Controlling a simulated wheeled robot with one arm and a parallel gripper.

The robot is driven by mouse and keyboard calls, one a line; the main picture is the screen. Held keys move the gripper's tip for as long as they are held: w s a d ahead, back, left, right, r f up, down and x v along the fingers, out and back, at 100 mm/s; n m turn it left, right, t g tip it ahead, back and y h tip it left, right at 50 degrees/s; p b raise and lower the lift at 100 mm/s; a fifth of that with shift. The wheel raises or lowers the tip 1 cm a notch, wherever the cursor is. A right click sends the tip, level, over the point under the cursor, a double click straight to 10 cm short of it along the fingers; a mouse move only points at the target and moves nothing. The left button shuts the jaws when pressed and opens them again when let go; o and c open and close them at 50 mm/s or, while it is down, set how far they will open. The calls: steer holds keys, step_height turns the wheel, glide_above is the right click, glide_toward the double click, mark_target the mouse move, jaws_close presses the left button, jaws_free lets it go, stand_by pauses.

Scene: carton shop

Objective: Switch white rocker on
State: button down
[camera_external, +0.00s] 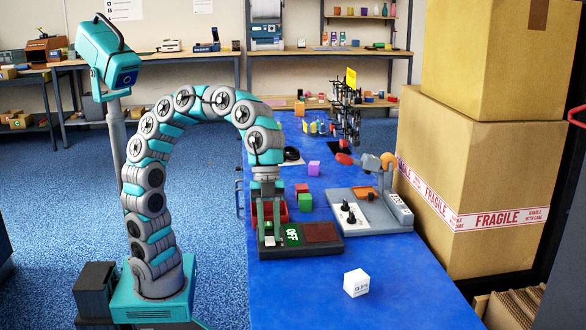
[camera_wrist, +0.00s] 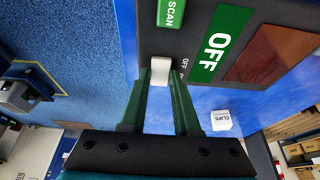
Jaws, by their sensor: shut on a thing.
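The white rocker (camera_wrist: 160,70) sits on a dark grey control panel (camera_wrist: 225,15), beside small white OFF lettering in the wrist view. My gripper (camera_wrist: 160,84) has its two green fingers closed in on the rocker, with the tips at its near end. In the external view my gripper (camera_external: 268,236) points down at the left part of the panel (camera_external: 300,250). A green OFF sign (camera_wrist: 220,43) and a dark red plate (camera_wrist: 275,55) are on the panel to the right of the rocker. The rocker's tilt is hard to tell.
A green SCAN key (camera_wrist: 171,12) is on the panel beyond the rocker. A white CLIPS box (camera_external: 356,283) stands in front on the blue table (camera_external: 300,300). A grey device with knobs (camera_external: 370,213) is to the right. Red and green blocks (camera_external: 305,203) are behind.

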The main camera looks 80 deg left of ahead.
mark_target(270, 238)
steer(key=shift+d+r+y+p, duration=0.15)
steer(key=shift+r+y+p, duration=0.05)
steer(key=shift+y+p, duration=0.35)
steer(key=shift+d+f+y+p, duration=0.15)
steer(key=shift+y+p, duration=0.15)
steer(key=shift+y, duration=0.25)
steer(key=shift+d+r+y+p, duration=0.15)
steer(key=shift+y+p, duration=0.1)
steer(key=shift+y, duration=0.25)
steer(key=shift+f, duration=0.15)
steer(key=c, duration=0.6)
jaws_free()
steer(key=shift+c, duration=0.2)
step_height(270, 238, up, 8)
steer(key=shift+a+b, duration=0.35)
steer(key=shift+a, duration=0.05)
steer(key=shift+f, duration=0.1)
